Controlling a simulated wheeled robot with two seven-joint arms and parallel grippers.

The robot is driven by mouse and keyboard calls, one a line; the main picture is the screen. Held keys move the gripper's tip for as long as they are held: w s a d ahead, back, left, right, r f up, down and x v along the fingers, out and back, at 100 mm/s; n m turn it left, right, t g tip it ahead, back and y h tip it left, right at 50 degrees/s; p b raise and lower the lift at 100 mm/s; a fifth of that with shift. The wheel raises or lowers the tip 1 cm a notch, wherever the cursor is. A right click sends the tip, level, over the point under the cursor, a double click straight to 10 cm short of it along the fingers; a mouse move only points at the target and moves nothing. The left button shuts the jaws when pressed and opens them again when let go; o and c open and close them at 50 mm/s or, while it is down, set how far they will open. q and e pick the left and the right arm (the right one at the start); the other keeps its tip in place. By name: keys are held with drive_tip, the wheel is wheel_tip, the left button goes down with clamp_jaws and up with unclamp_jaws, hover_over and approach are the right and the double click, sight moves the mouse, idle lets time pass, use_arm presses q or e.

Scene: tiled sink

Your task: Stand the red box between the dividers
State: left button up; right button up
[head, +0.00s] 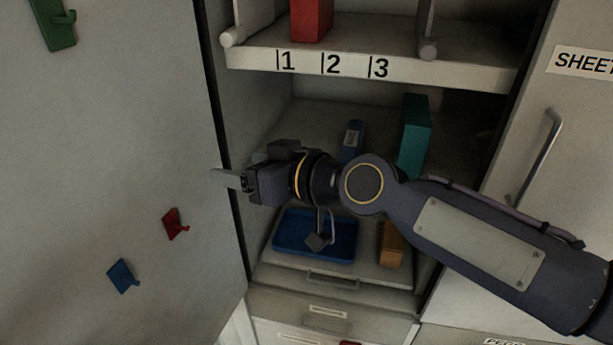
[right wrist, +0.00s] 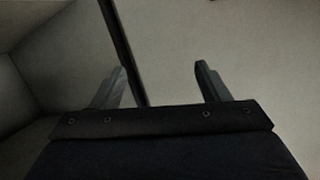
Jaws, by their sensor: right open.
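The red box (head: 311,18) stands on the numbered shelf (head: 460,75), above and between the labels 1 and 2; its top is cut off by the picture edge. One divider (head: 234,36) is to its left and another divider (head: 427,38) is to its right, with a wide gap on the right side. My right gripper (head: 222,178) reaches across the cabinet opening below that shelf, pointing left. In the right wrist view its two fingers (right wrist: 160,85) are apart with nothing between them. My left gripper is out of view.
A pale door panel (head: 130,120) with coloured hooks stands left of the opening.

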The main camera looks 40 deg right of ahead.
drive_tip(key=s+f+m+g, duration=0.1)
drive_tip(key=s+f+g, duration=0.3)
drive_tip(key=s+f, duration=0.3)
drive_tip(key=s+f+m+g+h, duration=0.1)
drive_tip(key=s+f+g, duration=0.3)
drive_tip(key=s+f, duration=0.4)
wheel_tip(320, 180, down, 5)
drive_tip(key=shift+a+f+m+g, duration=0.15)
drive_tip(key=shift+m+g, duration=0.25)
drive_tip(key=shift+m, duration=0.3)
